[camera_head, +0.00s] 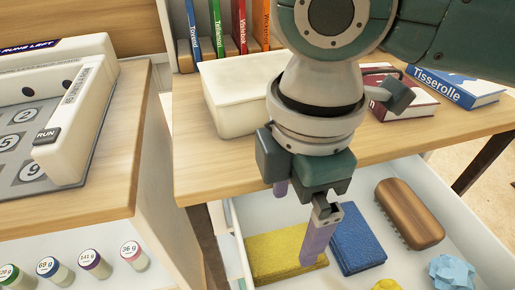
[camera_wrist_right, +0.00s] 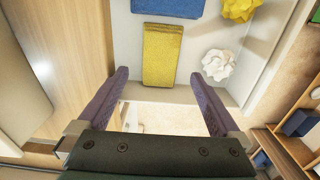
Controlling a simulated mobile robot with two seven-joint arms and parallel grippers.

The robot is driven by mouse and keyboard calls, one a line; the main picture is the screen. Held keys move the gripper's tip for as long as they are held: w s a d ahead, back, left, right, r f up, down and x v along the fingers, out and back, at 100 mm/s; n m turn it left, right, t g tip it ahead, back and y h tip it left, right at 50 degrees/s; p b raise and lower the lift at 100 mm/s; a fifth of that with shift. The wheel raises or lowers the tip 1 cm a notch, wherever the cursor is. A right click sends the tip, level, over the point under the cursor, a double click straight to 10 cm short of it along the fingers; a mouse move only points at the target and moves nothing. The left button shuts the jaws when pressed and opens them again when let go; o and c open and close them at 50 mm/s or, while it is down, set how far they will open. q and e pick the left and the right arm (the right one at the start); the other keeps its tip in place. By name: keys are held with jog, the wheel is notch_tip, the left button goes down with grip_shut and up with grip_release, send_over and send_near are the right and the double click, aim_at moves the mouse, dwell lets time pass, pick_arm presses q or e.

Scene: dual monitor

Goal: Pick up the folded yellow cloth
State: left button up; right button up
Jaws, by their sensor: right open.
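The folded yellow cloth (camera_head: 285,258) lies flat in the open white drawer, next to a folded blue cloth (camera_head: 356,240). My right gripper (camera_head: 300,218) is open and empty, pointing down over the near-left part of the drawer, and one finger covers part of the yellow cloth in the head view. In the right wrist view the yellow cloth (camera_wrist_right: 162,52) lies beyond the gap between the two spread purple fingers (camera_wrist_right: 160,75), apart from both. My left gripper is not in view.
The drawer also holds a brown brush (camera_head: 410,214), crumpled light-blue paper (camera_head: 452,272) and a yellow crumpled piece (camera_head: 387,285). A white crumpled ball (camera_wrist_right: 218,65) shows in the wrist view. Above the drawer, the wooden desk (camera_head: 200,165) carries a white box (camera_head: 232,95) and books.

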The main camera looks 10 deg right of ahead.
aim_at(287, 247)
notch_tip(287, 247, down, 8)
jog(key=b, duration=0.3)
jog(key=shift+s, duration=0.15)
jog(key=shift+r, duration=0.1)
jog(key=shift+c, duration=0.5)
jog(key=c, duration=1)
jog(key=shift+r, duration=0.1)
jog(key=shift+r+p, duration=3.8)
jog(key=shift+r, duration=6.15)
